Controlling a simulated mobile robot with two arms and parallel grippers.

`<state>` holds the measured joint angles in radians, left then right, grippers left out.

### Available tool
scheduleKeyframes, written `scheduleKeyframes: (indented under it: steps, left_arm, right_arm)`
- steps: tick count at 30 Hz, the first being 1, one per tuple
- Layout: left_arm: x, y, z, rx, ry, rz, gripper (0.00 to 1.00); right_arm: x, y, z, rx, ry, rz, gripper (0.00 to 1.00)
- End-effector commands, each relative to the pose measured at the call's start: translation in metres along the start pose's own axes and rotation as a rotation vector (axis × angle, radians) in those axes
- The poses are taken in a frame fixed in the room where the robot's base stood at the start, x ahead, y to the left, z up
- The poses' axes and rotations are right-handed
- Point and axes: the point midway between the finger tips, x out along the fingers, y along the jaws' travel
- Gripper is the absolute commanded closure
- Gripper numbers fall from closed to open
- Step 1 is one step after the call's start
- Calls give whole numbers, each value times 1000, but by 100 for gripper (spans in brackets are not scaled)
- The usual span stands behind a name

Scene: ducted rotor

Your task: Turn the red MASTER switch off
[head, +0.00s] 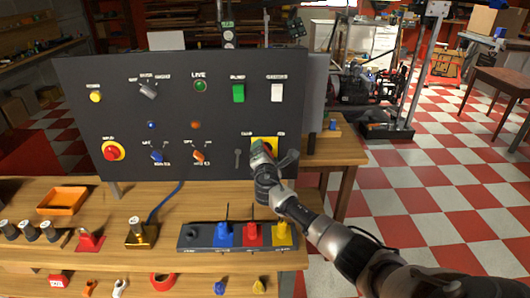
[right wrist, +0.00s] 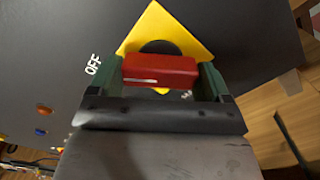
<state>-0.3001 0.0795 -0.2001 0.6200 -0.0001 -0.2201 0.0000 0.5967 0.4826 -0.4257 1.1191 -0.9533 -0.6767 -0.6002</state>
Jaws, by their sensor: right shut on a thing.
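The red MASTER switch handle (right wrist: 160,70) sits on a black round base in front of a yellow plate (right wrist: 153,27), with a white OFF label to the left in the right wrist view. In the head view the yellow plate (head: 265,140) is at the lower right of the dark panel, and my gripper hides the red handle. My right gripper (right wrist: 163,72) is shut on the handle, one green finger at each end of it. It also shows in the head view (head: 261,149). My left gripper is not in view.
A dark key-shaped part (head: 237,158) is just left of my gripper. A tray of coloured blocks (head: 195,237) lies below.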

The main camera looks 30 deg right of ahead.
Motion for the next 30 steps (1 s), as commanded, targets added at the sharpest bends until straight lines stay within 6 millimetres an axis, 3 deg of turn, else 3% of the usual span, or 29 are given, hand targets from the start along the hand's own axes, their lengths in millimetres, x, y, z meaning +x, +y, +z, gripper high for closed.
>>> scheduleKeyframes:
  steps: [12,28,29,30]
  left_arm:
    - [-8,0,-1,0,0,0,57]
    - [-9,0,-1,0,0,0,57]
    - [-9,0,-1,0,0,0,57]
    - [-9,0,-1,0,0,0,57]
  right_arm:
    - [0,-1,-1,-179,2,-1,45]
    - [-1,-2,-1,-204,2,-1,45]
    - [-1,-2,-1,-204,2,-1,18]
    - [-1,-2,-1,-204,2,-1,12]
